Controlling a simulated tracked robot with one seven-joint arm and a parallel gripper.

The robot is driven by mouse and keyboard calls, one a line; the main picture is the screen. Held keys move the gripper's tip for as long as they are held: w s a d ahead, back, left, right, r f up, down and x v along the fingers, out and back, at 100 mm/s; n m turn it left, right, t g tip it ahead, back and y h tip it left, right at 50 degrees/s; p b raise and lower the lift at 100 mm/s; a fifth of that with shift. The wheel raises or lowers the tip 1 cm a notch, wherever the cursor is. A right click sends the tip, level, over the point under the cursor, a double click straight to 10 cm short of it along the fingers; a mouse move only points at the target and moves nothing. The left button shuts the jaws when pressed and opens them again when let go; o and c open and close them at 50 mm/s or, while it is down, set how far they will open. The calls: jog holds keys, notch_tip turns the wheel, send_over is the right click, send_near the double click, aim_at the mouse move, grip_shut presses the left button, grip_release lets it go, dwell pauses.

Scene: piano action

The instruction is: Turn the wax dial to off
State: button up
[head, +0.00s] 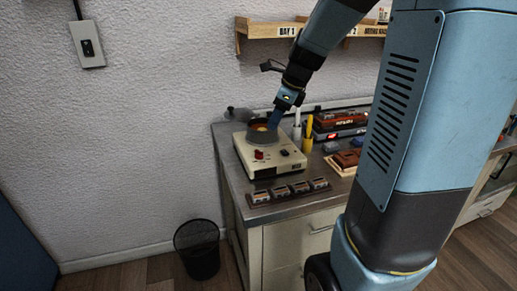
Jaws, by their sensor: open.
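A cream wax-warmer-like unit (290,171) sits on the left end of the bench, with a round dark pot (262,137) on top that has an amber centre. A red knob (259,154) is on its sloped front panel, likely the wax dial; its pointer and any markings are too small to read. A dark round control (284,153) is to its right. My gripper (274,120) points down just above the pot's right side, behind and above the red knob and apart from it. It looks empty; its fingertips are small and partly merge with the pot behind.
White and yellow upright tools (308,130) stand close to the right of my gripper. Several small blocks sit in a dark rack (262,196) along the front edge. Dark and red cases (340,120) fill the back right. A wooden shelf (262,30) is above; a bin (198,250) stands on the floor.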

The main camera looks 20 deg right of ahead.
aim_at(260, 151)
jog(key=w+a+f, duration=0.1)
jog(key=w+f, duration=0.1)
jog(key=f, duration=0.2)
jog(key=w+a+f+m, duration=0.1)
jog(key=f, duration=0.4)
jog(key=w+a+f+m, duration=0.1)
jog(key=w+f, duration=0.1)
jog(key=f, duration=0.3)
jog(key=shift+w+f, duration=0.1)
jog(key=shift+w, duration=0.2)
